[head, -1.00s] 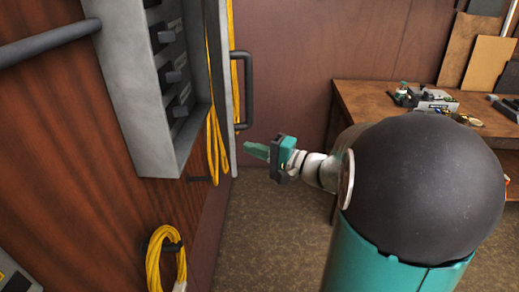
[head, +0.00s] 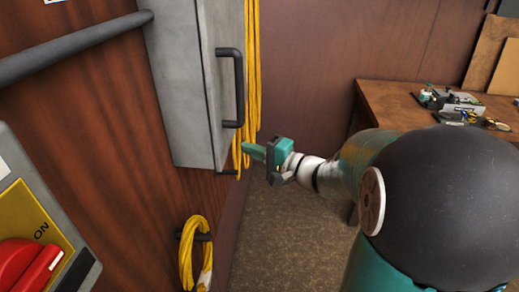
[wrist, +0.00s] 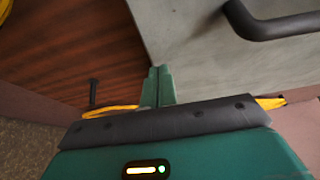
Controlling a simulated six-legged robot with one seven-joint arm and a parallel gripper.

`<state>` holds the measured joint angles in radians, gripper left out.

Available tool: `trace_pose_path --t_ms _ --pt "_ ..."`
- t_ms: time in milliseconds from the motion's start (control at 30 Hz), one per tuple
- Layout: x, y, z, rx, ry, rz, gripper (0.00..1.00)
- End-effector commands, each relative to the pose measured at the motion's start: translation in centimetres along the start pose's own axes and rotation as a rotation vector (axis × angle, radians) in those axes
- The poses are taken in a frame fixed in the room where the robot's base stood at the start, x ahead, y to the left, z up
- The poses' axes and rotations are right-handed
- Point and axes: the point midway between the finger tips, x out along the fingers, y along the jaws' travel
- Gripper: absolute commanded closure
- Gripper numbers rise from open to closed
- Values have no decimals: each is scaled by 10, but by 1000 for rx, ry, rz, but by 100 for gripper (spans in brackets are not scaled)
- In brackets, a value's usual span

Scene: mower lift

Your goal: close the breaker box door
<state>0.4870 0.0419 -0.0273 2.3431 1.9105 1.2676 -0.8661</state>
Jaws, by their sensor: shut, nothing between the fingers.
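The grey breaker box (head: 172,85) is on the wood-panelled wall. Its door (head: 209,125) lies over the front, and the switches inside are hidden. No gap shows between door and box, but I cannot tell whether it is fully flush. The door's dark handle (head: 232,87) faces me; in the wrist view the handle (wrist: 272,22) is at the upper right, on the grey door face (wrist: 190,40). My teal gripper (head: 248,151) is shut and empty, just right of the door's lower edge. In the wrist view its fingertips (wrist: 158,73) overlap the door's lower edge; contact is unclear.
Yellow cable (head: 252,80) hangs beyond the box, and a yellow coil (head: 195,250) hangs below it. A dark rail (head: 75,45) crosses the wall at left. A panel with a red switch (head: 30,262) is at lower left. A workbench (head: 385,100) stands at right.

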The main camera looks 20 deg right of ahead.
Motion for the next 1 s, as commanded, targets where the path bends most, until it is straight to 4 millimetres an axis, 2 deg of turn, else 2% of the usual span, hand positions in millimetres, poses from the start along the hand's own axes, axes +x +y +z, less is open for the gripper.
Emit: trace_pose_path --t_ms 667,1000 --pt "6 0 5 0 0 0 100" --pt "-6 0 -12 -1 -2 1 100"
